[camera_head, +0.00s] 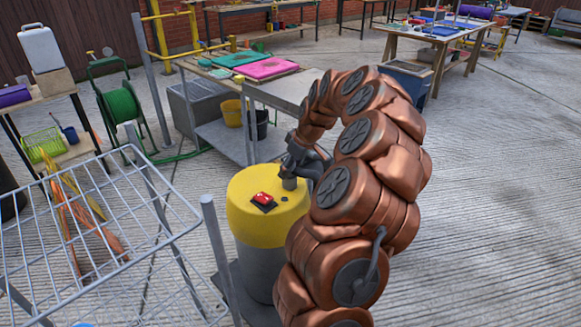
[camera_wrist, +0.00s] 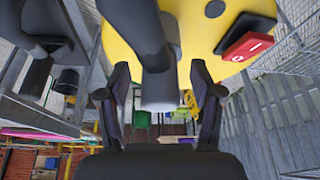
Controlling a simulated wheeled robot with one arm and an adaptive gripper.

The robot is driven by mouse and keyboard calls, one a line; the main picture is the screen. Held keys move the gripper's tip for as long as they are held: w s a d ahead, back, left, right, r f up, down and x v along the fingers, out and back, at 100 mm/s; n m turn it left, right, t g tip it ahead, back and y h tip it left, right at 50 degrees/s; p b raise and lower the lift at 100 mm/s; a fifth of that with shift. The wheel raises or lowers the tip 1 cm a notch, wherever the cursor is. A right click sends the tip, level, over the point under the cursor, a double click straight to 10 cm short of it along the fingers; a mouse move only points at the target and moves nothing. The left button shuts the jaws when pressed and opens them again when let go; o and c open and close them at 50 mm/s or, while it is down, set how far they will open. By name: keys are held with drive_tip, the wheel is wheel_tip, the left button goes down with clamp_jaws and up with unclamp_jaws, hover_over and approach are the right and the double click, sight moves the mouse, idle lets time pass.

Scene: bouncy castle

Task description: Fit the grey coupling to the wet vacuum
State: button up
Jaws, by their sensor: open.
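The wet vacuum (camera_head: 268,215) is a grey drum with a yellow lid and a red switch. Its yellow lid (camera_wrist: 203,38) fills the top of the wrist view. My gripper (camera_head: 297,167) is over the lid, beside the switch. In the wrist view my gripper (camera_wrist: 160,72) is open, with one dark finger on each side of a grey tubular part, apparently the coupling (camera_wrist: 160,92). A gap shows on both sides of it. The coupling (camera_head: 289,183) also shows at the lid in the head view. I cannot tell whether it is seated.
A wire rack (camera_head: 120,215) stands close on the left, with grey posts near the vacuum. A steel bench (camera_head: 285,92) with green and pink trays stands behind. A green hose reel (camera_head: 122,105) is at the back left. The concrete on the right is clear.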

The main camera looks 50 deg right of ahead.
drive_tip(key=shift+r, duration=0.1)
drive_tip(key=v, duration=1.1)
drive_tip(key=shift+s+r, duration=0.2)
drive_tip(key=shift+r, duration=0.15)
